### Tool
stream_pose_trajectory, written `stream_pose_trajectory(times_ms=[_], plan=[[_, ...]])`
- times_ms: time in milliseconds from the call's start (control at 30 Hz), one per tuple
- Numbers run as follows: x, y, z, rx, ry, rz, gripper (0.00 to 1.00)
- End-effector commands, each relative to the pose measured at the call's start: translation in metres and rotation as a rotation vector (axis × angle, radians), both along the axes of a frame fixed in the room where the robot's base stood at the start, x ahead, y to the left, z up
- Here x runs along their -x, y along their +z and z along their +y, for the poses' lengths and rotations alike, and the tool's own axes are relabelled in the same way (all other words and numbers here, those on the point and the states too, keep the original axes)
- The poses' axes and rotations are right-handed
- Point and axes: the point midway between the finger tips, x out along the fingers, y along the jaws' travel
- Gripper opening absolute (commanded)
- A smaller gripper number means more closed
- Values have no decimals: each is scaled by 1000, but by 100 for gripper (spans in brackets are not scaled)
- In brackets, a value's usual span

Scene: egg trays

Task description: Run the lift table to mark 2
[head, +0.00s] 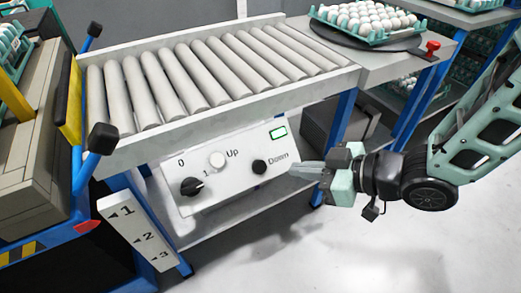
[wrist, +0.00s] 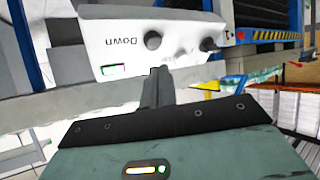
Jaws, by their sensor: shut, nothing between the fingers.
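The control panel (head: 225,190) is a white box under the roller conveyor. It has a black knob (head: 192,187) whose pale mark seems turned towards 1, a pale Up button (head: 217,160), a black Down button (head: 259,167) and a green-framed lamp (head: 278,133). My gripper (head: 292,171) is shut and empty, its tips just right of the Down button. In the wrist view the Down button (wrist: 152,40) is beyond the fingertips; contact is not visible. The lift table (head: 35,180) stands at left. Its red pointer (head: 88,226) is nearest mark 1 on the white scale (head: 140,233).
The roller conveyor (head: 130,152) runs above the panel. An egg tray (head: 365,40) sits on a dark round plate at the back right, near a red button (head: 431,48). A grey box (head: 335,130) stands behind the panel. The floor in front is clear.

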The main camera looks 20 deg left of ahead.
Motion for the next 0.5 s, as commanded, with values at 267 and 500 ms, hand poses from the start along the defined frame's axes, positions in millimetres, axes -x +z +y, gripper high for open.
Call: stream_pose_trajectory(times_ms=[267,500], plan=[[31,22,13,-207,166,44,0],[34,22,14,-226,177,48,0]])
